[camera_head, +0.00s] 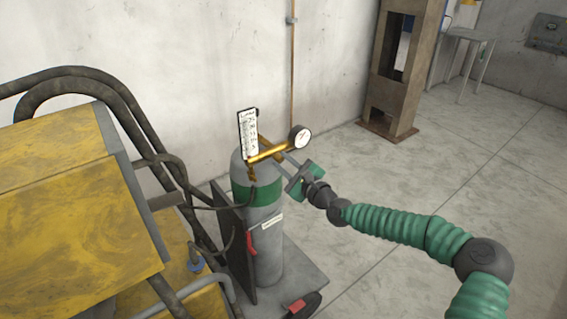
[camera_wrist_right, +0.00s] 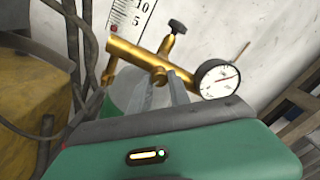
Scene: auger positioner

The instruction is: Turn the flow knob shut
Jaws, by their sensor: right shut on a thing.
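A brass regulator (camera_head: 268,152) sits on top of a grey and green gas cylinder (camera_head: 262,222). A white flow meter tube (camera_head: 248,133) stands on its left end and a round dial gauge (camera_head: 300,137) on its right. In the right wrist view, my right gripper (camera_wrist_right: 163,82) reaches the middle of the brass body (camera_wrist_right: 130,58), its two grey fingers closed about a small round brass knob (camera_wrist_right: 158,75). A black knob (camera_wrist_right: 177,27) stands above, clear of the fingers. No label shows which is the flow knob. My left gripper is out of view.
The cylinder stands on a wheeled cart (camera_head: 295,275) with a red handle (camera_head: 250,243) and dark hoses. A yellow machine (camera_head: 75,215) with bent pipes fills the left.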

